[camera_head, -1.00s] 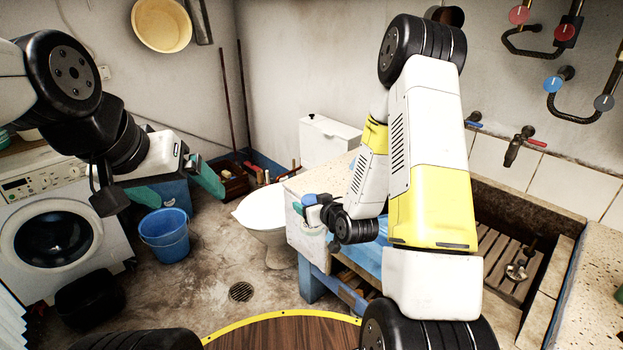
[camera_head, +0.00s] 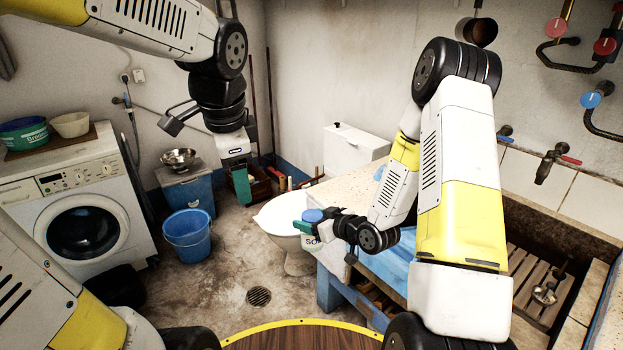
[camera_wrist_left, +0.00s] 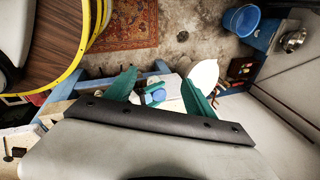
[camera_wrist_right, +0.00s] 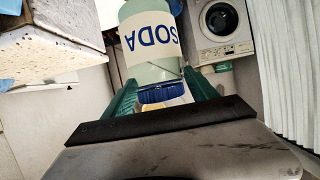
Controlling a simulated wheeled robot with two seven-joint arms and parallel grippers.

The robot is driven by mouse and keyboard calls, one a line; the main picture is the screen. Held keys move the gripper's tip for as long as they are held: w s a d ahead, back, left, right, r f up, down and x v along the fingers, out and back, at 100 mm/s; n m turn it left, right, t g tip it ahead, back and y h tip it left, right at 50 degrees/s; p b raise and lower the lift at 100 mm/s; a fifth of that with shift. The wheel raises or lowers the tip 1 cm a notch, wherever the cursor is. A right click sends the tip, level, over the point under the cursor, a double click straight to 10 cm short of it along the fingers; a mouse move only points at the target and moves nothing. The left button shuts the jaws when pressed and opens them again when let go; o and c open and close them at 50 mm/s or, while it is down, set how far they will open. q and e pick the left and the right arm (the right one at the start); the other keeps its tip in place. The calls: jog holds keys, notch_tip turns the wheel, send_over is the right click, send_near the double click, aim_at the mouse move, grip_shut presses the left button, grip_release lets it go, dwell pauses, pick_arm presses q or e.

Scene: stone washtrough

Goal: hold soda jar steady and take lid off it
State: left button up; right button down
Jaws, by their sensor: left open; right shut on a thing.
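The soda jar (camera_head: 312,240) is pale with a white SODA label and a blue lid (camera_head: 313,215). It is upright by the counter's near left corner, lid on. My right gripper (camera_head: 308,226) is shut on the jar near its top; the teal fingers flank it in the right wrist view (camera_wrist_right: 160,90), where the jar (camera_wrist_right: 150,45) appears upside down. My left gripper (camera_head: 243,185) is open and empty, pointing down, left of the jar and higher in the picture. In the left wrist view the blue lid (camera_wrist_left: 158,96) shows between the open fingers, farther off.
The stone counter (camera_head: 345,190) and trough with a wooden rack (camera_head: 530,275) are at the right. A toilet (camera_head: 285,215), blue bucket (camera_head: 188,235) and washing machine (camera_head: 80,215) stand behind and left. The floor around the drain (camera_head: 259,296) is clear.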

pick_arm(q)
jog(key=w+d+f+m+g+y, duration=0.15)
jog(key=w+d+f+m, duration=0.5)
jog(key=m, duration=0.75)
jog(key=m+g+h, duration=0.2)
jog(key=m, duration=1.2)
send_near(315, 215)
jog(key=shift+s, duration=0.1)
jog(key=shift+d+f+m, duration=0.1)
jog(key=shift+f+m, duration=0.15)
jog(key=shift+m, duration=0.05)
notch_tip(315, 215, down, 8)
jog(key=shift+r, duration=0.15)
jog(key=c, duration=1)
jog(key=o, duration=1.3)
jog(key=shift+d, duration=0.1)
jog(key=shift+c, duration=0.2)
